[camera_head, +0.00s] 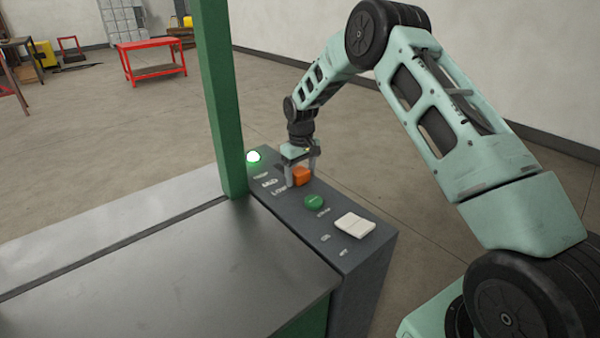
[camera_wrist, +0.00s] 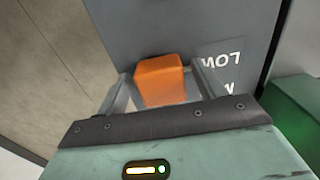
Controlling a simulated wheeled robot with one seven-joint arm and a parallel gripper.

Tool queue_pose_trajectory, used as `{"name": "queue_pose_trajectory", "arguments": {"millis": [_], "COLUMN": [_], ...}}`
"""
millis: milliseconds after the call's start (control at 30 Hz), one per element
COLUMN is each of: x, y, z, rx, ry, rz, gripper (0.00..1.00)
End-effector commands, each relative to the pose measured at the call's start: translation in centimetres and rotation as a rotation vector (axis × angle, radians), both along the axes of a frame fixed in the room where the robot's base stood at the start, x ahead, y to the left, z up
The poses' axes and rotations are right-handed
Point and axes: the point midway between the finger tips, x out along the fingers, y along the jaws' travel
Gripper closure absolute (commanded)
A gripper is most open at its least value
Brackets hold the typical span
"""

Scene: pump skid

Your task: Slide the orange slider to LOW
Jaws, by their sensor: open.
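The orange slider (camera_head: 302,176) is a block-shaped knob on the dark grey control panel (camera_head: 345,255). My gripper (camera_head: 302,172) is open and low over the panel, with its fingers at the slider. In the wrist view the slider (camera_wrist: 160,80) sits between the two fingers (camera_wrist: 160,92), one on each side. I cannot tell whether either finger touches it. The LOW label (camera_wrist: 222,58) shows upside down beside the slider, with part of the MID label (camera_wrist: 229,88) below it. The slider looks roughly level with LOW; its exact alignment and its slot are hidden.
A lit green lamp (camera_head: 253,157) stands at the panel's far end. A green button (camera_head: 314,202) and a white rocker switch (camera_head: 355,225) are nearer. A green post (camera_head: 222,100) rises left of the panel, beside a grey metal top (camera_head: 180,270).

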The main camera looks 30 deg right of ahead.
Motion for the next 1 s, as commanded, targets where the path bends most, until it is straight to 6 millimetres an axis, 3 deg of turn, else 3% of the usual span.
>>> {"name": "queue_pose_trajectory", "arguments": {"millis": [367,1000], "x": [0.2,0.1], "y": [0.0,0.0], "z": [1.1,14.6], "rx": [0.000,0.000], "ry": [-0.007,-0.006], "rz": [0.000,-0.001], "gripper": [0.31,0.31]}}
